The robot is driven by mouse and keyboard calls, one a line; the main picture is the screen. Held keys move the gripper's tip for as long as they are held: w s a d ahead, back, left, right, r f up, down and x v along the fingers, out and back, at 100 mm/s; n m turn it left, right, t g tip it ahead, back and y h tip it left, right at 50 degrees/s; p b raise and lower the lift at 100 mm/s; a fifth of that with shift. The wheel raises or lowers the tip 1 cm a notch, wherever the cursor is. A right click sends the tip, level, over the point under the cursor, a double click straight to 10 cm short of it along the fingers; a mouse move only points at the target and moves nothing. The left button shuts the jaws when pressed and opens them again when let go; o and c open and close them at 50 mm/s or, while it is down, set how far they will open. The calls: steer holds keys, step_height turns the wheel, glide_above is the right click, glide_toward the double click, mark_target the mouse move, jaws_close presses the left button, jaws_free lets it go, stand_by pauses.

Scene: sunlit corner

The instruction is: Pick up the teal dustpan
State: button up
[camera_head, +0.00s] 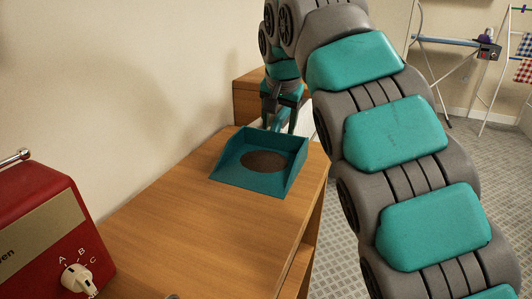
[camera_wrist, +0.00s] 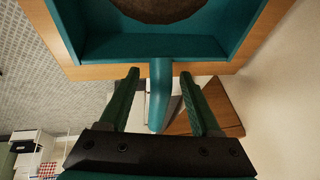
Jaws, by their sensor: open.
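The teal dustpan (camera_head: 240,178) lies on the wooden tabletop near its far end. A round brown patch or disc (camera_head: 264,160) is inside its tray. My gripper (camera_head: 281,128) is just behind the dustpan's back wall, pointing down. In the wrist view the dustpan (camera_wrist: 150,47) fills the top, and its teal handle (camera_wrist: 159,95) extends between the two fingers of my open gripper (camera_wrist: 160,74). Gaps show on both sides of the handle. The handle is mostly hidden in the head view.
A red appliance (camera_head: 40,225) with a dial stands at the left front of the wooden table (camera_head: 190,240). A cream wall runs along the left. An ironing board (camera_head: 445,41) and drying rack stand at the back right. The tabletop before the dustpan is clear.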

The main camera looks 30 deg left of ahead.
jaws_close()
stand_by(0.3)
stand_by(0.4)
